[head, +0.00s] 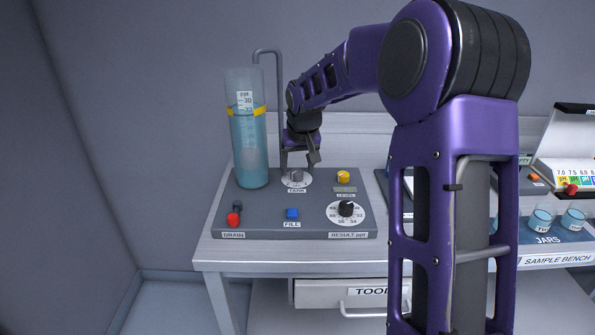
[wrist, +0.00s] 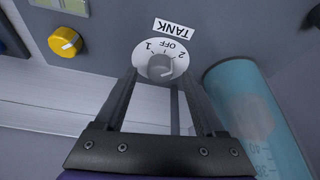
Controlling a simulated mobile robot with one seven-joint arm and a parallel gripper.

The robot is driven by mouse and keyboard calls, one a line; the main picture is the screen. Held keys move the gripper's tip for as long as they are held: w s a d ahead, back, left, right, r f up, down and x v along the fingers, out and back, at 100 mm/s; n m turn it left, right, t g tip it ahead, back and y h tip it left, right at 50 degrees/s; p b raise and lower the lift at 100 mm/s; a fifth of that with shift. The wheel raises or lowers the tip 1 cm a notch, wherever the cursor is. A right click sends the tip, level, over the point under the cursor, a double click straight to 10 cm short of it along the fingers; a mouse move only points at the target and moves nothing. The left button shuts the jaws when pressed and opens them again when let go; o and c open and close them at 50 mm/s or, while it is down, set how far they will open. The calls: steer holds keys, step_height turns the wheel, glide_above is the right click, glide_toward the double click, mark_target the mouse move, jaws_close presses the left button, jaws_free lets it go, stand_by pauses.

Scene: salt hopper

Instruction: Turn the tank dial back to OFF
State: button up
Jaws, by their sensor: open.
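The tank dial is a small grey knob (wrist: 160,67) on a white round plate marked 1, OFF and 2, beside a TANK label. In the head view the dial (head: 296,178) sits on the grey panel, right of the clear cylinder. I cannot tell which mark the knob points at. My gripper (head: 298,160) is just above the dial, tilted down. In the wrist view its open fingers (wrist: 157,82) stand left and right of the knob, with a gap on each side. I cannot tell how far past the knob the tips reach.
The tall cylinder of blue liquid (head: 250,145) stands close left of my gripper in the head view. A thin grey pipe (head: 279,90) rises behind. A yellow knob (head: 343,176), black result dial (head: 346,208), blue FILL button (head: 292,213) and red drain handle (head: 233,219) share the panel.

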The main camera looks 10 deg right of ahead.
steer(key=shift+w+f, duration=0.25)
steer(key=shift+f, duration=0.35)
jaws_close()
